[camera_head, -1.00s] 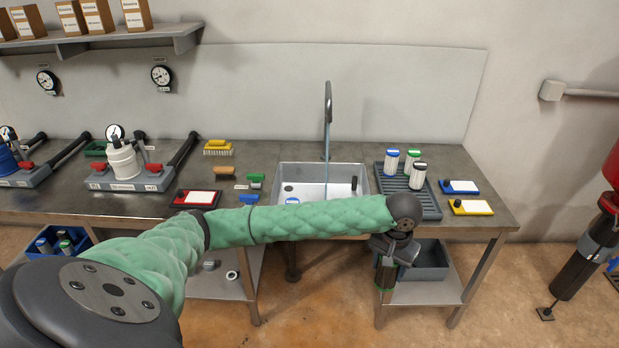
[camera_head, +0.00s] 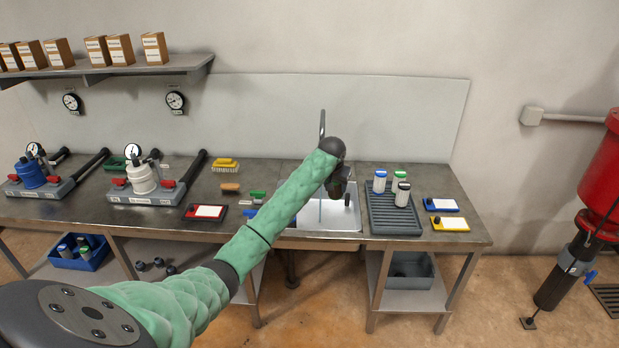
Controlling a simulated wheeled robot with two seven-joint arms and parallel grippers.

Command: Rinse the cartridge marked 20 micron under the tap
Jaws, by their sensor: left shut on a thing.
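My left gripper (camera_head: 338,188) is over the sink (camera_head: 335,224), close to the tap (camera_head: 322,125). It is shut on a dark cartridge, mostly hidden by my arm and gripper; its marking cannot be read. A thin bluish line, apparently water, runs down into the sink beside the gripper. I cannot tell whether it touches the cartridge. Three white cartridges stand on the ribbed grey rack (camera_head: 381,224) right of the sink: one with a blue cap (camera_head: 380,182), one with a green cap (camera_head: 399,182), one with a black cap (camera_head: 402,196). My right gripper is not in view.
Yellow (camera_head: 449,223) and blue (camera_head: 440,205) trays with white cards lie right of the rack, a red one (camera_head: 204,212) left of the sink. Brushes (camera_head: 225,166) and filter housings (camera_head: 142,178) stand further left. A blue crate (camera_head: 80,258) sits below.

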